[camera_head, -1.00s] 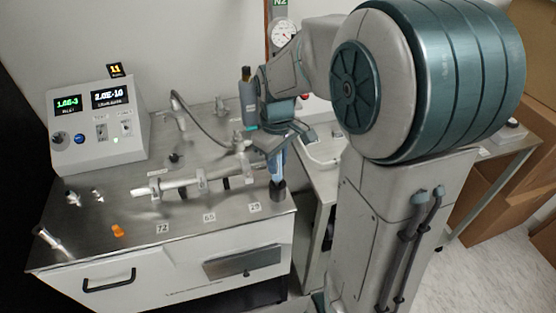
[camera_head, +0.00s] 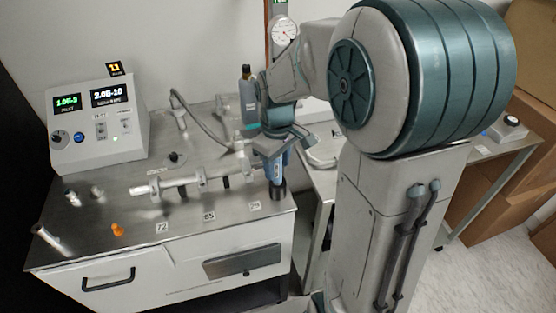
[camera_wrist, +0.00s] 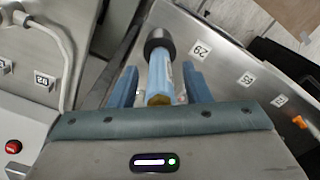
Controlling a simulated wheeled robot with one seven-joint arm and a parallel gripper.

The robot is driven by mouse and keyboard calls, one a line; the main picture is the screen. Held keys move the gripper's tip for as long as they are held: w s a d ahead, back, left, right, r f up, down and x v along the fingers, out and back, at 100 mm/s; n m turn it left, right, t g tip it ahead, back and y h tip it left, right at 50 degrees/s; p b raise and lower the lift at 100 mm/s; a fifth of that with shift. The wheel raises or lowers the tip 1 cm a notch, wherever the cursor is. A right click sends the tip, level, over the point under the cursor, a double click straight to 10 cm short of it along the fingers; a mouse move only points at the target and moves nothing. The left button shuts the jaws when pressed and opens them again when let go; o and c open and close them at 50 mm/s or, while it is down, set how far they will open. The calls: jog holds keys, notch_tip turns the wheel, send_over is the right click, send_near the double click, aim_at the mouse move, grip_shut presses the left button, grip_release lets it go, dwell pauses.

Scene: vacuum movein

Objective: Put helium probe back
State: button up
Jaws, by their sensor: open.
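The helium probe, a light blue cylinder with a brass-coloured end, shows in the wrist view (camera_wrist: 160,80) and in the head view (camera_head: 277,168). It stands in a dark round holder (camera_head: 278,190) at the bench's front right corner; the holder is at the far end of the probe in the wrist view (camera_wrist: 158,42). My gripper (camera_wrist: 158,86) is open, with one blue finger on each side of the probe. A gap shows on at least the left side. Contact on the right is hard to tell. In the head view my gripper (camera_head: 280,148) is above the holder.
A steel bench (camera_head: 110,205) carries a horizontal metal pipe (camera_head: 180,186) left of the holder. An orange cap (camera_head: 118,229) lies near its front edge. A display console (camera_head: 98,125) stands at the back left. A dark grey bottle (camera_head: 248,100) stands behind my gripper.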

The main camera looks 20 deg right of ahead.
jog(key=shift+r+p, duration=0.4)
jog(key=shift+r, duration=0.15)
notch_tip(320, 180, up, 11)
jog(key=shift+r, duration=0.2)
jog(key=shift+s+r, duration=0.1)
jog(key=shift+s, duration=0.2)
jog(key=s+f+m+t, duration=0.1)
jog(key=s+f+m, duration=0.2)
jog(key=s, duration=0.4)
jog(key=s+f+m+t, duration=0.2)
jog(key=s+f+m, duration=0.1)
jog(key=s, duration=0.4)
jog(key=shift+f+m, duration=0.15)
jog(key=shift+m, duration=0.25)
jog(key=shift+d, duration=0.1)
dwell(0.5)
